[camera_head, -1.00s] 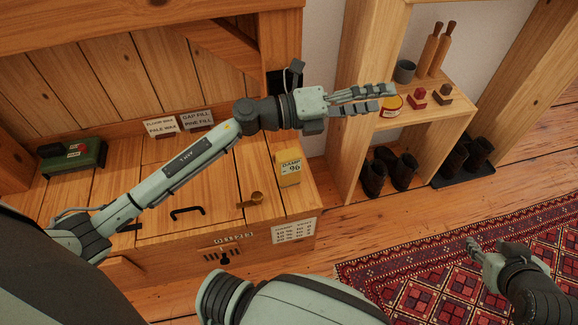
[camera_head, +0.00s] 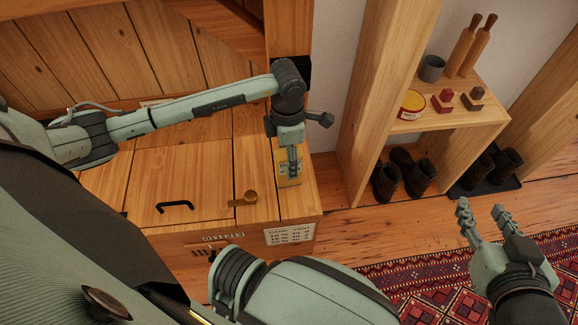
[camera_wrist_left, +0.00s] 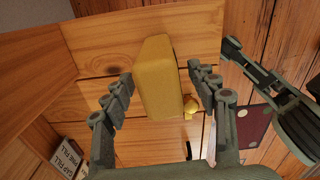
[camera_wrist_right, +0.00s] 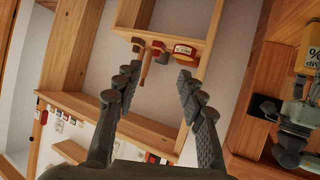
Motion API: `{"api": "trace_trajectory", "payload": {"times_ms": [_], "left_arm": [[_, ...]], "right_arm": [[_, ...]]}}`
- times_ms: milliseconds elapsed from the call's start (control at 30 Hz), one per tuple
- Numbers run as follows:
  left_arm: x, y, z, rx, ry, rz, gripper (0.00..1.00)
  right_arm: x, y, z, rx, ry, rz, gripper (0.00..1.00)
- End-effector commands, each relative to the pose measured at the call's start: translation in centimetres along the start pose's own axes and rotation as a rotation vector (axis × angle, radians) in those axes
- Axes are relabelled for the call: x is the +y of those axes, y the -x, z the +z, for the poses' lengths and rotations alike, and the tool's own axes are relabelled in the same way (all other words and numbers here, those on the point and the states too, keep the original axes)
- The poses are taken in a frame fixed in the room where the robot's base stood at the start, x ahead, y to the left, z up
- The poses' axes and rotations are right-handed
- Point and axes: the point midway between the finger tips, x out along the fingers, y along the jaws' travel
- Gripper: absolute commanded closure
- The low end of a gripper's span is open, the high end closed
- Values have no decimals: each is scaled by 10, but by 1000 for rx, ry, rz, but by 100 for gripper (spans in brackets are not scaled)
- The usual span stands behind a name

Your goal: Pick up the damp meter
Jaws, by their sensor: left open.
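The damp meter is a yellow box (camera_head: 283,180) with dark lettering. It stands on the right end of the wooden chest's lid and is partly hidden behind my left gripper in the head view. My left gripper (camera_head: 294,172) points down at it. In the left wrist view the yellow meter (camera_wrist_left: 160,85) lies between the two open fingers, with a gap showing on each side. The meter (camera_wrist_right: 312,48) also shows at the right edge of the right wrist view. My right gripper (camera_head: 482,209) is open and empty, out over the rug side.
The wooden chest (camera_head: 150,185) has a black handle (camera_head: 175,206) and a brass latch (camera_head: 245,198) left of the meter. To the right, a shelf unit (camera_head: 440,128) holds a mug, a round tin and small blocks, with boots below. A patterned rug (camera_head: 420,285) covers the floor.

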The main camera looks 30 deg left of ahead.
Motion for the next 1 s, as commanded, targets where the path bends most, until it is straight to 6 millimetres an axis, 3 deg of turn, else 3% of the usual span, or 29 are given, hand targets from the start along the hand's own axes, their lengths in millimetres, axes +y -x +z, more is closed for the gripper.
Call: {"api": "trace_trajectory", "payload": {"times_ms": [200,467,900,1000], "left_arm": [[-1,-28,0,0,0,-2,41],[-1,-30,1,-1,0,-1,41],[-1,-30,1,-1,0,-1,95],[-1,-30,1,-2,0,-1,95]], "right_arm": [[-8,-1,-15,71,-5,-16,60],[-8,-1,-17,78,-5,-17,60],[-8,-1,-16,77,-6,-17,60],[-8,-1,-16,77,-6,-17,60]]}}
